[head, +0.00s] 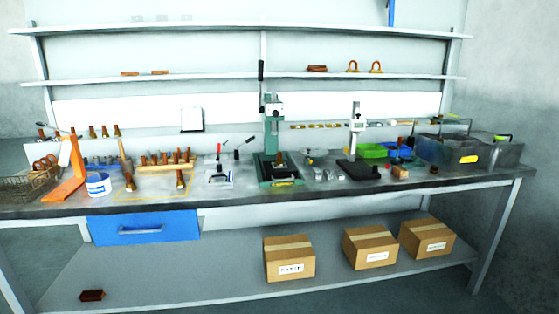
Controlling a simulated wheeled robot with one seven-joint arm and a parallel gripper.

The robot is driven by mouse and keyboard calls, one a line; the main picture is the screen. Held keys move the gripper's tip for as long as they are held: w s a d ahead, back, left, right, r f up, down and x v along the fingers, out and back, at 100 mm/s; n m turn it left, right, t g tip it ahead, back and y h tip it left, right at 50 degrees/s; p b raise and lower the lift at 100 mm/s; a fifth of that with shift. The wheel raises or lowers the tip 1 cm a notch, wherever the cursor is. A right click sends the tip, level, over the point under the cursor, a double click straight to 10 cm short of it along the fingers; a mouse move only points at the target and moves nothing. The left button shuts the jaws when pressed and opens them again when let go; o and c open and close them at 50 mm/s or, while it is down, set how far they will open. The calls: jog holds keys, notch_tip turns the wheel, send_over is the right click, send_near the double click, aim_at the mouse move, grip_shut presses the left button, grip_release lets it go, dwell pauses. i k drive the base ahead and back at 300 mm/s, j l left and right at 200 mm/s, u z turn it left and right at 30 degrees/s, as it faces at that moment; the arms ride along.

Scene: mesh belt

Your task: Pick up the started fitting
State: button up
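I cannot tell for sure which piece is the started fitting. A small brown fitting (280,159) stands on the base of the green press (272,135) near the middle of the bench. More upright brass-brown pieces (104,131) stand at the back left. My gripper is not in view.
The bench top (330,187) is crowded; its front strip is mostly clear. An orange stand (71,172), white-and-blue tape roll (98,184) and wire basket (28,184) are left. A height gauge (357,135) and dark bins (468,153) are right. Cardboard boxes (289,259) sit below.

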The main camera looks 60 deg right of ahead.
aim_at(278, 163)
jog(key=z, duration=0.3)
jog(key=i+j+z, duration=0.15)
jog(key=i+z, duration=0.2)
jog(key=i+j+z, duration=0.45)
jog(key=i+j, duration=0.5)
jog(key=i+j+z, duration=0.1)
jog(key=i+j, duration=0.45)
jog(key=j, duration=0.15)
